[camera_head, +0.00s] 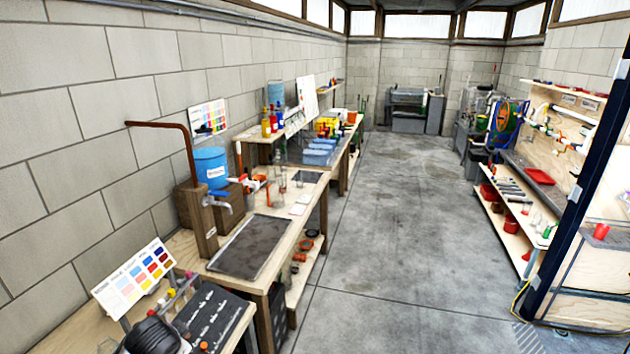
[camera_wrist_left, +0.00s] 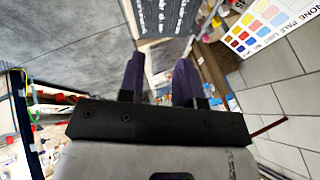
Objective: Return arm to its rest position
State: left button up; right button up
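My left gripper (camera_wrist_left: 159,62) shows in the left wrist view. Its two dark fingers stand apart with nothing between them, so it is open and empty. Beyond the fingertips is a black panel with small white markings (camera_wrist_left: 163,15), at some distance. A colour chart (camera_wrist_left: 262,22) is at the upper right of that view. In the head view I cannot make out either gripper. My right gripper is in neither view.
In the head view, a wooden workbench with a dark mat (camera_head: 250,246) runs along the left wall. A blue bucket (camera_head: 210,168) and a bent brown pipe (camera_head: 188,150) stand above it. Shelves (camera_head: 515,215) line the right side. The concrete floor (camera_head: 400,220) between is clear.

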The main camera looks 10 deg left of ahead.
pick_arm(q)
jog(key=s+d+m+t+h, duration=0.1)
jog(key=s+d+t, duration=0.1)
jog(key=s+d, duration=0.45)
jog(key=s+d+t+h, duration=0.1)
jog(key=s+d, duration=0.3)
jog(key=d, duration=0.5)
jog(key=s+d+f+n+g+h, duration=0.1)
jog(key=s+d+f+g, duration=0.1)
jog(key=s+f, duration=0.35)
jog(key=s+d+f+g+p, duration=0.1)
jog(key=s+d+f+g, duration=0.15)
jog(key=s, duration=0.65)
jog(key=s+d+f+n+g+h, duration=0.1)
jog(key=s+d+f, duration=0.1)
jog(key=s+f, duration=0.45)
notch_tip(320, 180, up, 26)
jog(key=p, duration=2.4)
jog(key=shift+s+a+f, duration=0.15)
jog(key=shift+s+a, duration=0.1)
jog(key=shift+s, duration=0.1)
